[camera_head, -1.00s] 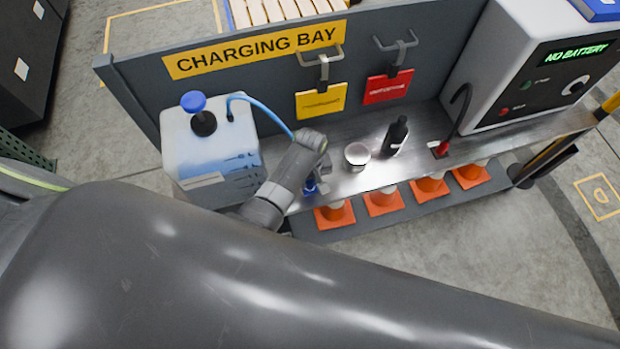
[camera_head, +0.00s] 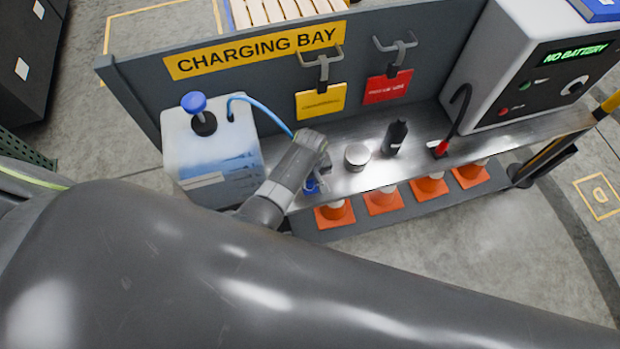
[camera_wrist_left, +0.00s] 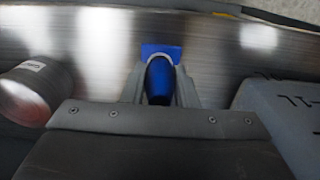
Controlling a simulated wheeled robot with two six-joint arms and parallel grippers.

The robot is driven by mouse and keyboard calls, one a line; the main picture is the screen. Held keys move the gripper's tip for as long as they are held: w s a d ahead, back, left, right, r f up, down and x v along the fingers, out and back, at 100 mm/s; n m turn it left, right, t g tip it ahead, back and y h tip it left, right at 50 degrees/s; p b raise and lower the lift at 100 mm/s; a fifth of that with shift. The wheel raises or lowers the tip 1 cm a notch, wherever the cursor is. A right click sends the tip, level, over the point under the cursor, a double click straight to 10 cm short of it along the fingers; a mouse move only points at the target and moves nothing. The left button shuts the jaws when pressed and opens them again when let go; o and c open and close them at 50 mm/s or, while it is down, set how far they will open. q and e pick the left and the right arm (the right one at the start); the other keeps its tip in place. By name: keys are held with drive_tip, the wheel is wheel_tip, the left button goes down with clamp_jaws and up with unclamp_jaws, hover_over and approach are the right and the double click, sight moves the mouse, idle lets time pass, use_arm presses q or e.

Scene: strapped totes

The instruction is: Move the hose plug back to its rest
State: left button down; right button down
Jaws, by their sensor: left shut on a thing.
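My left gripper (camera_head: 320,180) is over the front left of the metal shelf, mostly hidden behind its own wrist in the head view. In the left wrist view its fingers (camera_wrist_left: 160,92) are closed on both sides of the blue hose plug (camera_wrist_left: 159,78). A flat blue piece (camera_wrist_left: 161,52) shows just beyond the plug; I cannot tell whether they touch. A little blue also shows beside the gripper in the head view. The blue hose (camera_head: 265,112) runs from the white jug (camera_head: 208,150) behind my wrist. My right gripper is not in view.
On the shelf (camera_head: 345,186) stand a round tin (camera_head: 357,157), a black bottle (camera_head: 395,137) and a red plug (camera_head: 440,149). A charger box (camera_head: 510,70) stands at right. Yellow (camera_head: 321,101) and red tags (camera_head: 388,87) hang behind. Orange cones (camera_head: 383,201) stand below.

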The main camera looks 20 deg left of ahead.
use_arm(q)
drive_tip(key=shift+f+b, duration=0.35)
drive_tip(key=shift+f, duration=0.25)
drive_tip(key=c, duration=1.1)
unclamp_jaws()
drive_tip(key=shift+o, duration=0.2)
drive_tip(key=shift+r, duration=0.15)
wheel_tip(320, 180, up, 15)
drive_tip(key=p, duration=1.6)
drive_tip(key=shift+r, duration=1.1)
